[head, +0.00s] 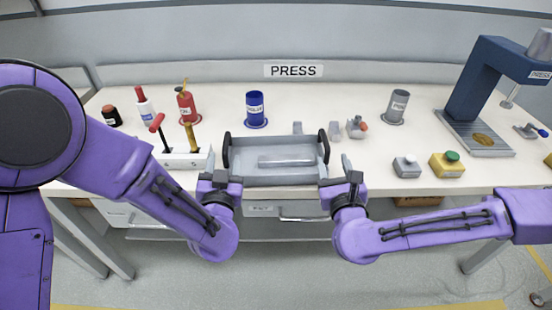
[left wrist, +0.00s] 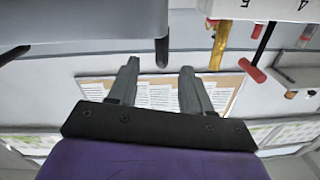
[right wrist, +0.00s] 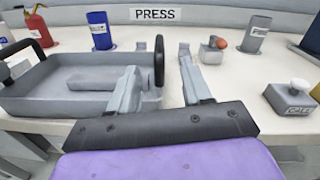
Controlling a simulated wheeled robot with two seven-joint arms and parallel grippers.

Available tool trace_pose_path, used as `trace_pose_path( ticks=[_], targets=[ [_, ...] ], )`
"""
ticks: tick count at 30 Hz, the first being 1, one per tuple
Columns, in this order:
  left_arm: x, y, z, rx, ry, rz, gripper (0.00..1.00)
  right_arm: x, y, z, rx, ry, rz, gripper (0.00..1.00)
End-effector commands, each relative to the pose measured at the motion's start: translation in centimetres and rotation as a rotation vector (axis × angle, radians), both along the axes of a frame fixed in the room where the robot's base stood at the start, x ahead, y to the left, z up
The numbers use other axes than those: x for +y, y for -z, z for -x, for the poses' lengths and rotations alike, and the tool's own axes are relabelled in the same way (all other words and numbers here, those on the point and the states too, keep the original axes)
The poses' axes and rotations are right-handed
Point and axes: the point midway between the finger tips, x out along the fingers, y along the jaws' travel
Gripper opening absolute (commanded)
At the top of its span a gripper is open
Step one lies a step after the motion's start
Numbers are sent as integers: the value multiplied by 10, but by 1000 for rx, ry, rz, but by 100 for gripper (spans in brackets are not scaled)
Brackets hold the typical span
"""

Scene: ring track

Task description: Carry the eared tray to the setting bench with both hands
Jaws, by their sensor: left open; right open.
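The eared tray (head: 275,181) is grey and shallow, with an upright black ear at each end. It stands at the front of the bench marked PRESS, with a flat grey block (head: 286,160) inside. My left gripper (head: 221,172) is open at the tray's left end; in the left wrist view the black ear (left wrist: 162,50) shows between the lines of the fingers. My right gripper (head: 337,172) is open at the right end; in the right wrist view the right ear (right wrist: 159,60) shows between its fingers. Neither gripper visibly grips an ear. I see no bench marked as setting bench.
A tool holder (head: 185,160) stands close left of the tray. Blue (head: 255,109), red (head: 186,106) and grey (head: 396,106) containers stand behind. A yellow button box (head: 446,166), a grey button box (head: 407,167) and a blue press (head: 485,85) are to the right.

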Motion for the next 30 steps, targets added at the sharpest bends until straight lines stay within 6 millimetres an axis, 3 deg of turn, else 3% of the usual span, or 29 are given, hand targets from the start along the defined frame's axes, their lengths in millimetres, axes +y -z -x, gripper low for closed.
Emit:
trace_pose_path(
  ticks=[6,12,24,28,29,30],
  targets=[
    [5,0,-43,0,-4,4,50,5,0,-43,-1,-1,1,49],
    [7,0,-70,1,-3,3,50,7,0,-70,0,-3,2,49],
    [7,0,-78,1,-2,1,50,8,0,-78,0,-3,1,49],
    [7,0,-77,1,-2,1,7,8,0,-78,0,-3,1,6],
    [7,0,-77,1,-2,1,0,8,0,-78,0,-3,1,0],
    [7,0,-78,0,-3,1,0,8,0,-78,0,-2,1,0]
  ],
)
